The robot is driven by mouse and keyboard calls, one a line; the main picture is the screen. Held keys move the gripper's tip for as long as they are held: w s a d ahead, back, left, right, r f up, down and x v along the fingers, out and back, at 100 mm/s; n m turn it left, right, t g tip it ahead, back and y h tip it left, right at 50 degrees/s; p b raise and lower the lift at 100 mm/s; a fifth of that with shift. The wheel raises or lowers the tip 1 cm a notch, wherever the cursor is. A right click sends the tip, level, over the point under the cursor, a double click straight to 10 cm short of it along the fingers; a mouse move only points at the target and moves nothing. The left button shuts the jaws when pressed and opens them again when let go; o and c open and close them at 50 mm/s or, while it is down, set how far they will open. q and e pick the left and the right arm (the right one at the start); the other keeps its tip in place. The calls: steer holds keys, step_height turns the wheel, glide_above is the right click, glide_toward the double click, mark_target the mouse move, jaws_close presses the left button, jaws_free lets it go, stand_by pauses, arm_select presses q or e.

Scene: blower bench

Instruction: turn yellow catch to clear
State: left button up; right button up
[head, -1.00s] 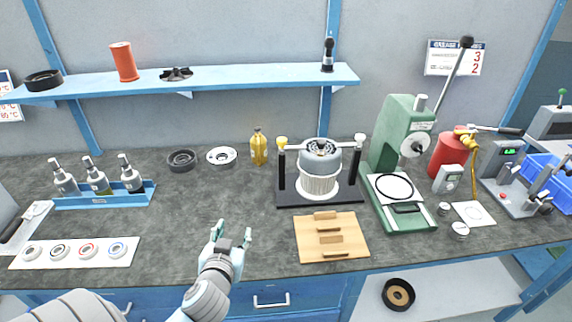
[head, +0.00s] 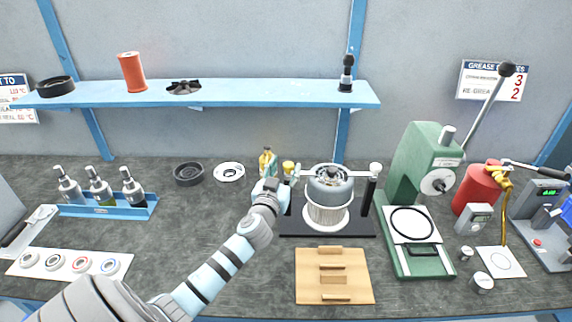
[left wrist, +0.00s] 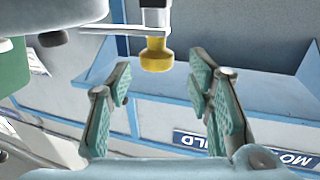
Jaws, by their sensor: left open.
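The yellow catch (head: 288,167) sits at the left post of the black blower stand (head: 345,228). A flat bar runs from it over the grey blower (head: 328,187) towards a white-capped right post. In the left wrist view the yellow catch (left wrist: 157,55) hangs near the top centre, beside the end of the bar (left wrist: 112,31). My left gripper (head: 281,171) is open and empty, close to the catch, and partly hides the left post. In the left wrist view its teal fingertips (left wrist: 159,66) stand apart on either side of the catch's line, without visible contact.
A green press (head: 412,180) stands to the right, and a wooden block (head: 310,278) lies in front of the blower. A blue shelf (head: 220,97) runs above.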

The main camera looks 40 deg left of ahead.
mark_target(287, 169)
arm_select(q)
steer(key=w, duration=0.2)
steer(key=w+f, duration=0.1)
steer(key=shift+w+a+f, duration=0.1)
steer(key=shift+w+a, duration=0.25)
steer(key=shift+a, duration=0.05)
steer(key=shift+s, duration=0.25)
steer(key=shift+s+r, duration=0.25)
steer(key=shift+r, duration=0.05)
steer(key=shift+s, duration=0.15)
steer(key=c, duration=0.4)
steer(key=shift+c, duration=1.3)
jaws_close()
arm_select(e)
steer(key=shift+w, duration=1.1)
